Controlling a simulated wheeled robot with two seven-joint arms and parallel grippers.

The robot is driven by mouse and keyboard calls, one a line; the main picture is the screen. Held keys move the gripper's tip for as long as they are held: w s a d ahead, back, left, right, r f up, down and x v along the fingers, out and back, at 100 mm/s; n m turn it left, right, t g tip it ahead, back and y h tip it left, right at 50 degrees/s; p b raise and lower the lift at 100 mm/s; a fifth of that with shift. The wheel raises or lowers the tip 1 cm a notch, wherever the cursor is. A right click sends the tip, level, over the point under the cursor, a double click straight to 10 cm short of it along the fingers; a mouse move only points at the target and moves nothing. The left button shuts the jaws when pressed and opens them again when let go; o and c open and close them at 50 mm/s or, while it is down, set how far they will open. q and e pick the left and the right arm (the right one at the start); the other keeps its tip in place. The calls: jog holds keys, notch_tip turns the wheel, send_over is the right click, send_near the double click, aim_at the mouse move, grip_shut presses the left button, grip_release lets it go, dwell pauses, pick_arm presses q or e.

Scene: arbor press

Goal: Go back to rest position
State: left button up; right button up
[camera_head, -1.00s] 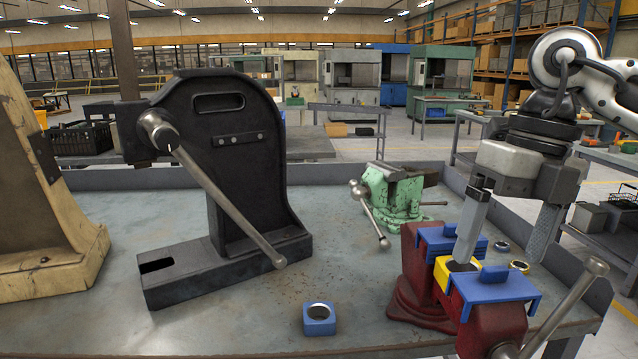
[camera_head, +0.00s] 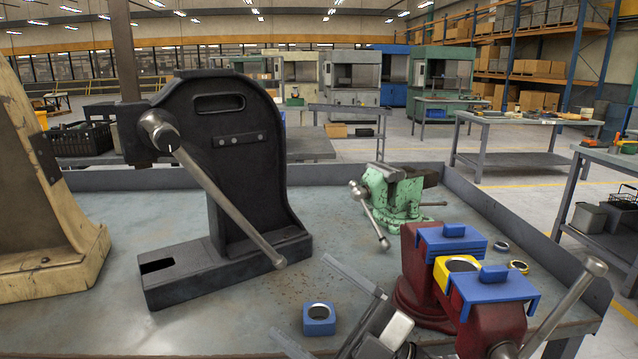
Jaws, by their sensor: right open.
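My right gripper (camera_head: 298,294) is low in the head view, left of the red vise (camera_head: 412,280). Its two fingers are spread apart with nothing held between them. In the picture a small blue block with a round hole (camera_head: 319,327) shows between the fingers; it sits on the bench, and I cannot tell how far the gripper is above it. A yellow block with a ring-shaped top (camera_head: 441,275) sits in the red vise between two blue jaw pieces (camera_head: 497,290). My left gripper is not in view.
A black arbor press (camera_head: 240,150) with a long lever stands on the grey bench (camera_head: 345,240). A cream machine frame (camera_head: 50,230) is at the left. A green vise (camera_head: 395,195) and two small rings (camera_head: 518,267) are farther back. The bench's middle is mostly clear.

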jog(key=w+d+f+m+t+h, duration=0.2)
jog(key=d+f+m+t+h, duration=0.3)
jog(key=f+m+t+h, duration=0.5)
jog(key=s+d+f+m+g+h, duration=0.4)
jog(key=s+f, duration=0.3)
jog(key=f, duration=0.5)
jog(key=s+d+f+m+g+h, duration=0.5)
jog(key=s+f, duration=0.3)
jog(key=f, duration=0.4)
jog(key=shift+s+d+f+m, duration=0.15)
jog(key=shift+s+d+m, duration=0.15)
jog(key=shift+d+m, duration=0.5)
